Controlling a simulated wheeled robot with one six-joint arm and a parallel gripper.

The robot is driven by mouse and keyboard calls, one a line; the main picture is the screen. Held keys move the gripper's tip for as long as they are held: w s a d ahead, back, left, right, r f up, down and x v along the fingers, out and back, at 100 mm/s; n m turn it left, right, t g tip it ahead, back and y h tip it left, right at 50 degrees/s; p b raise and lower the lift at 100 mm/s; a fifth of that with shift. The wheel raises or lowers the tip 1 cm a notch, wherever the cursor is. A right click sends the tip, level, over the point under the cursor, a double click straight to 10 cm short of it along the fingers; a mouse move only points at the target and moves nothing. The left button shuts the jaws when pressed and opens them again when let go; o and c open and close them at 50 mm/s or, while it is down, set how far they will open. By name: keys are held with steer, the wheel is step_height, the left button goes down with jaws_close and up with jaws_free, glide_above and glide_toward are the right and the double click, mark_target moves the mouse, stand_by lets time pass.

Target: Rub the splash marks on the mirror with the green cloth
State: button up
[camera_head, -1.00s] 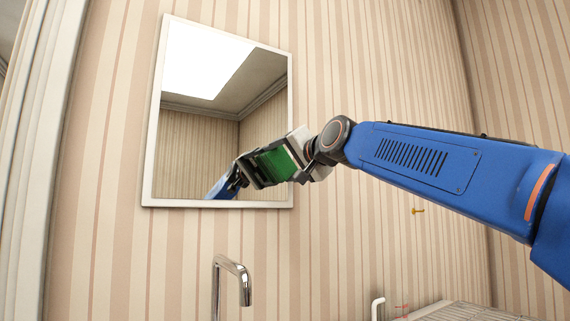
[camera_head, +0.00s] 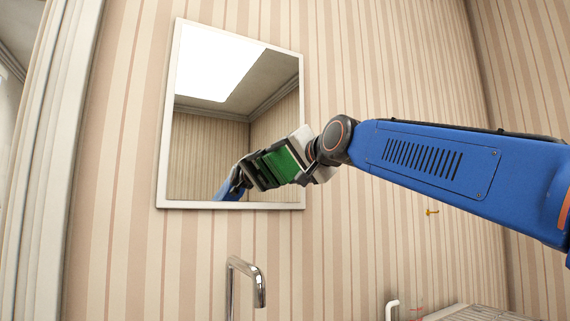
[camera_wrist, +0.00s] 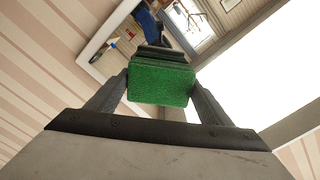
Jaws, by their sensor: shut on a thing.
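The mirror (camera_head: 215,130) hangs on the striped wall in a white frame and reflects a bright ceiling panel and my arm. My gripper (camera_head: 278,166) is at its lower right part, shut on the green cloth (camera_head: 284,164). In the wrist view the green cloth (camera_wrist: 161,83) sits between the two fingers of my gripper (camera_wrist: 160,90), as a thick pad facing the mirror. The cloth's reflection shows right beside it; I cannot tell whether it touches the glass. I cannot make out splash marks on the visible glass.
A chrome tap (camera_head: 246,280) rises below the mirror. A small brass hook (camera_head: 431,212) is on the wall to the right. A white hooked piece (camera_head: 391,308) and a ribbed surface (camera_head: 474,313) are at the bottom right. A white door frame (camera_head: 58,150) stands at the left.

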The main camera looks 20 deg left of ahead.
steer(key=shift+v, duration=2.55)
steer(key=shift+d+r, duration=0.1)
steer(key=shift+r, duration=0.05)
steer(key=v, duration=0.3)
